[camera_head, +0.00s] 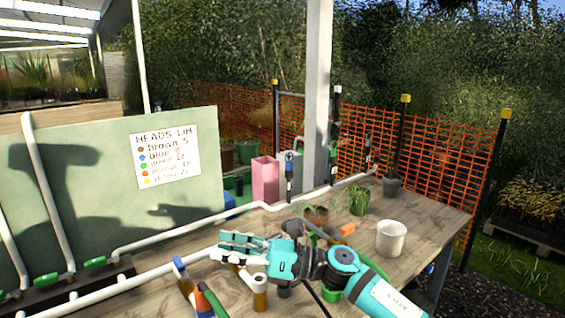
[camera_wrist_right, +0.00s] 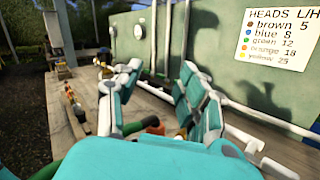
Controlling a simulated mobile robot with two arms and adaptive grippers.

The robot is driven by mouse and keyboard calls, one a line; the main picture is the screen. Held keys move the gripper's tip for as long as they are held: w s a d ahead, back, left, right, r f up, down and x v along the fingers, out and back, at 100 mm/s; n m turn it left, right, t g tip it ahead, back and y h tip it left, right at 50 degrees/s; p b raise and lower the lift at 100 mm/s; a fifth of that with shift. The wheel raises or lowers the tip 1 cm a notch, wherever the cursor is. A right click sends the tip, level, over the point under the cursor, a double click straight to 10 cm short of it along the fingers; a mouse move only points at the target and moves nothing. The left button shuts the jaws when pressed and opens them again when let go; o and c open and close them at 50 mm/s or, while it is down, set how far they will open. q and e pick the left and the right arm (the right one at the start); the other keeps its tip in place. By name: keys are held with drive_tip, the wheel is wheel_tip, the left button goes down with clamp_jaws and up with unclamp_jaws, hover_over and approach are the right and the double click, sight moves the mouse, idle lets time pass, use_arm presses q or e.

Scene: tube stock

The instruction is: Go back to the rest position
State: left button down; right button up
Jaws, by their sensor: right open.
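My right gripper (camera_head: 222,246) is open, teal and grey, above the wooden table (camera_head: 437,221) with its fingers pointing left in the head view. In the right wrist view the two fingers of my right gripper (camera_wrist_right: 150,82) stand wide apart, with nothing held between them. Short tubes with coloured ends, among them a brown one (camera_head: 260,293) and a blue-topped one (camera_head: 183,272), stand below and near the gripper. Their lower parts are partly hidden. My left gripper shows in neither view.
White pipes (camera_head: 165,240) with green fittings run along the table's back. A green board with a colour-list sign (camera_head: 166,155) stands behind. A white pot (camera_head: 391,238), a potted plant (camera_head: 358,200) and a pink container (camera_head: 265,180) are nearby. The table's right end is mostly clear.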

drive_tip(key=w+d+f+m+t+h, duration=0.1)
drive_tip(key=d+f+m+t+h, duration=0.55)
drive_tip(key=m, duration=0.85)
drive_tip(key=w+d+f+m+t+h, duration=0.15)
drive_tip(key=d+m+t+h, duration=0.35)
drive_tip(key=m+t, duration=0.7)
drive_tip(key=s+d+f+m+g+h, duration=0.6)
drive_tip(key=s+d+f+m, duration=0.2)
drive_tip(key=d+f+m, duration=0.4)
drive_tip(key=s+d+f+m+g+h, duration=0.1)
drive_tip(key=s+d+f+m+g, duration=0.25)
drive_tip(key=s, duration=0.45)
drive_tip(key=s+d+f+m+g, duration=0.25)
drive_tip(key=s+f+g, duration=0.2)
drive_tip(key=s, duration=0.45)
drive_tip(key=s+d+f+m+g+h, duration=0.1)
drive_tip(key=s+d+f+m+g, duration=0.2)
drive_tip(key=s, duration=0.5)
wheel_tip(320, 180, down, 28)
drive_tip(key=s+a, duration=0.2)
drive_tip(key=s+d+f+g, duration=0.2)
drive_tip(key=s+d+f, duration=0.1)
drive_tip(key=s+f, duration=1.2)
drive_tip(key=shift+s+d+f, duration=0.2)
drive_tip(key=shift+s+f, duration=0.2)
drive_tip(key=shift+s, duration=0.15)
